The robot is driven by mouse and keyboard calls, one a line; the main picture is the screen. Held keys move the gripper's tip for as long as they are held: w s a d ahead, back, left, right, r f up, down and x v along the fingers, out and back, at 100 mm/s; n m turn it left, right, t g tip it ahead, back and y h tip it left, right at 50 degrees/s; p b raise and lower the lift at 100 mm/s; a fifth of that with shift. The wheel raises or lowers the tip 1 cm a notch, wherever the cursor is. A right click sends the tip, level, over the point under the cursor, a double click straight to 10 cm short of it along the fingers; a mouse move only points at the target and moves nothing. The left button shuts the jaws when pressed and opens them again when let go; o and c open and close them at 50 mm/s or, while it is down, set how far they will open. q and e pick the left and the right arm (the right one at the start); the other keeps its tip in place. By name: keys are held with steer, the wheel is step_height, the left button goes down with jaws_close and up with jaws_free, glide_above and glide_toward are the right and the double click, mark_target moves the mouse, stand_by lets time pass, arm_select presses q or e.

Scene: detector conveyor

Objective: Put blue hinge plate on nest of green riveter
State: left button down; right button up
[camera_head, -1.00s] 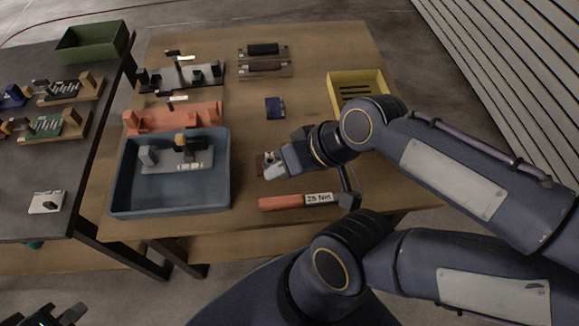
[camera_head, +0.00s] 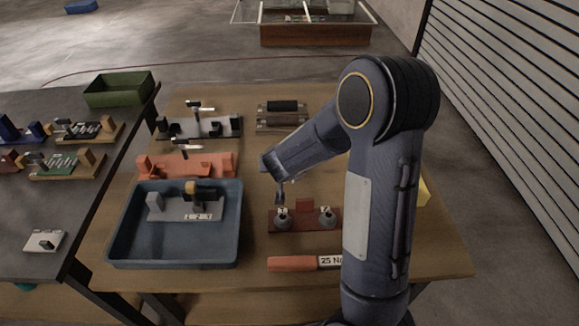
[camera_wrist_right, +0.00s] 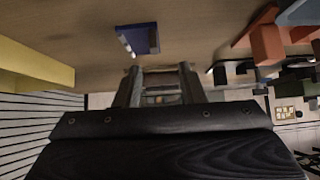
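The blue hinge plate (camera_wrist_right: 138,39) lies flat on the wooden table in the right wrist view. In the head view my right forearm hides the spot where it lay. My right gripper (camera_wrist_right: 161,86) is open and empty, its two fingers apart, with the plate beyond the fingertips and not between them. My left gripper is out of view.
A blue-grey tray (camera_head: 118,245) holds a grey fixture. Orange (camera_head: 190,168) and grey fixtures stand behind it. A red base (camera_head: 305,224) with two knobs and a red-handled tool (camera_head: 292,264) lie near the front. A yellow bin (camera_wrist_right: 30,66) is at the table's right.

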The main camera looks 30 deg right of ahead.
steer(key=b+x, duration=0.1)
steer(key=x, duration=0.4)
steer(key=b+x, duration=0.1)
steer(key=x, duration=0.2)
steer(key=shift+s+d+b, duration=0.3)
steer(key=shift+d, duration=0.05)
steer(key=shift+c, duration=0.3)
jaws_close()
